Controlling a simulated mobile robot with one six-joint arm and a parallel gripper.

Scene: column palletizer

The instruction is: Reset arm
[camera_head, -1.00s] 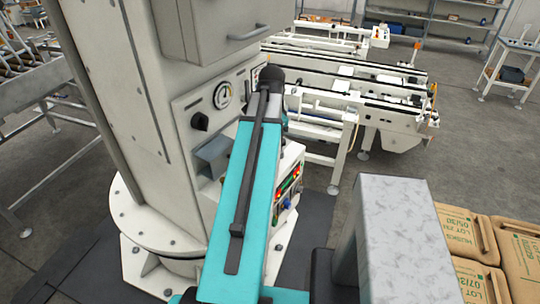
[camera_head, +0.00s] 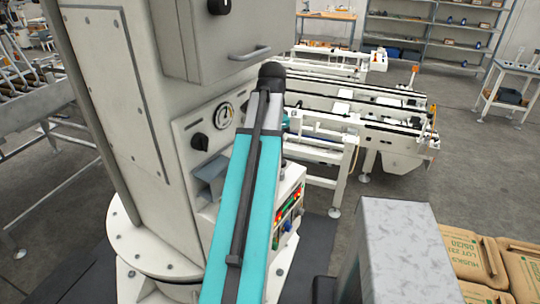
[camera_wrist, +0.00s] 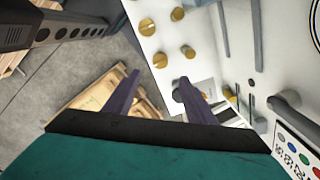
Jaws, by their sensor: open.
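My gripper (camera_wrist: 157,95) shows in the wrist view as two dark purple fingers standing apart, with nothing between them. It is open and empty. My teal arm link (camera_head: 243,200) rises through the middle of the head view in front of a white machine column (camera_head: 120,110). My gripper cannot be made out in the head view. In the wrist view a white panel with brass-coloured knobs (camera_wrist: 188,52) lies beyond the fingers; whether the fingers touch it cannot be told.
The column's round gauge (camera_head: 224,114) and black knob (camera_head: 200,142) are close to my arm. A conveyor (camera_head: 375,105) stands behind, with shelves (camera_head: 430,35) farther back. Brown sacks (camera_head: 470,255) lie at lower right. Grey floor is open between sacks and conveyor.

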